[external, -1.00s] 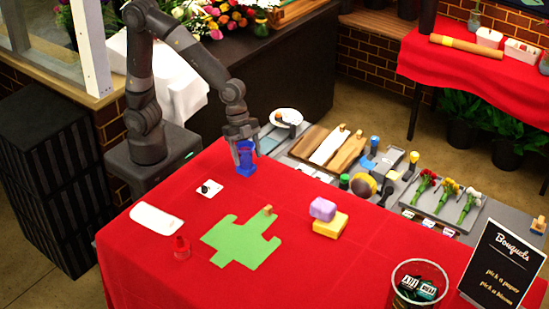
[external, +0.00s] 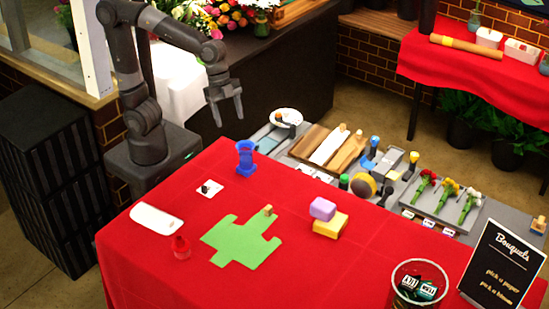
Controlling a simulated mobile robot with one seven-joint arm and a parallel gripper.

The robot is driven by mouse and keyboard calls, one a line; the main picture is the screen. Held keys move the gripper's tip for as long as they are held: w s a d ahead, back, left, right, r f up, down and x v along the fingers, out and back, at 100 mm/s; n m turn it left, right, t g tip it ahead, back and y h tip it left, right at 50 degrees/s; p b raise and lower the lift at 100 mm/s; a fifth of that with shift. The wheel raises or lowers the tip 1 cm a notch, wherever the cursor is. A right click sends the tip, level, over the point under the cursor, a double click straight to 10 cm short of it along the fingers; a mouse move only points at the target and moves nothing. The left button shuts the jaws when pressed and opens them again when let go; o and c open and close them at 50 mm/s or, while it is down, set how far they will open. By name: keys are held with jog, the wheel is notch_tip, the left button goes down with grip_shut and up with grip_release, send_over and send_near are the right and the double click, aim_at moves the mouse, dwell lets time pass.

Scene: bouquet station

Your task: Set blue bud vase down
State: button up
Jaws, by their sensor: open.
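The blue bud vase (external: 245,158) stands upright on the red-covered table (external: 330,262), near the table's back edge. My gripper (external: 229,118) is above and a little to the left of the vase in the picture, apart from it. Its fingers point down, are spread open and hold nothing.
A white card with a small dark item (external: 209,188) lies just left of the vase. A grey bench (external: 300,150) with tools adjoins behind.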

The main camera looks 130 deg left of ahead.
jog(key=s+d+f+n+t+y, duration=0.1)
jog(key=s+d+n, duration=0.2)
jog(key=s, duration=1.2)
jog(key=shift+d+n, duration=0.4)
jog(key=shift+d, duration=0.15)
